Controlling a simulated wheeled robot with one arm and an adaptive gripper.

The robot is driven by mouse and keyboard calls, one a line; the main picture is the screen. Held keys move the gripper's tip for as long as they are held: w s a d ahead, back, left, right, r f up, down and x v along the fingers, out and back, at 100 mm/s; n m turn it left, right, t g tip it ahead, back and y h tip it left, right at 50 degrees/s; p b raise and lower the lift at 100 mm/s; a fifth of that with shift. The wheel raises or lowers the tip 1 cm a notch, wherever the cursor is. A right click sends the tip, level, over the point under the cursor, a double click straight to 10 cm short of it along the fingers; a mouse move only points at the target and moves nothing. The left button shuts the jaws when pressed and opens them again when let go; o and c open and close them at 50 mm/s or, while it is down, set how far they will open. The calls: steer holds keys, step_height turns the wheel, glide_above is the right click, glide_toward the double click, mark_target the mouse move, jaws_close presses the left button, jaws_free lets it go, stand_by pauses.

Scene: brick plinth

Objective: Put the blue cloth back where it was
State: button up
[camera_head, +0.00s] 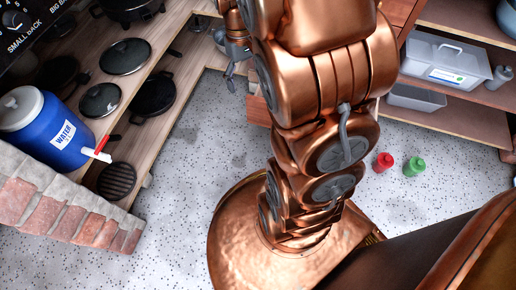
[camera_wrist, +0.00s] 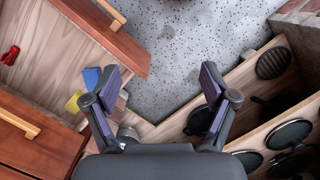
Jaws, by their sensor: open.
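A small blue piece (camera_wrist: 91,77) shows in the wrist view, just left of my left finger and partly hidden by it. It may be the blue cloth, but too little shows to be sure. A yellow piece (camera_wrist: 73,102) lies beside it. No cloth can be made out in the head view. My gripper (camera_wrist: 164,72) is open with nothing between its fingers, above the speckled floor and a wooden shelf edge. In the head view its grey fingers show left of my copper arm.
An open wooden drawer (camera_wrist: 75,35) holds a red item (camera_wrist: 10,55). A blue water cooler (camera_head: 48,128) stands left, near pans on shelves and a brick ledge (camera_head: 70,212).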

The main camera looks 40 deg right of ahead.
steer(key=s+a+r+n, duration=0.1)
steer(key=s+a, duration=0.5)
steer(key=s, duration=0.4)
steer(key=s+a+r+g, duration=0.1)
steer(key=s+a+r, duration=0.1)
steer(key=s+a, duration=0.4)
steer(key=s, duration=0.3)
steer(key=shift+s+r+n+g, duration=0.3)
steer(key=shift+s+n, duration=0.1)
step_height(320, 180, up, 39)
steer(key=w+t+p, duration=0.1)
steer(key=p, duration=3.6)
steer(key=shift+w+t, duration=0.15)
steer(key=shift+t, duration=0.25)
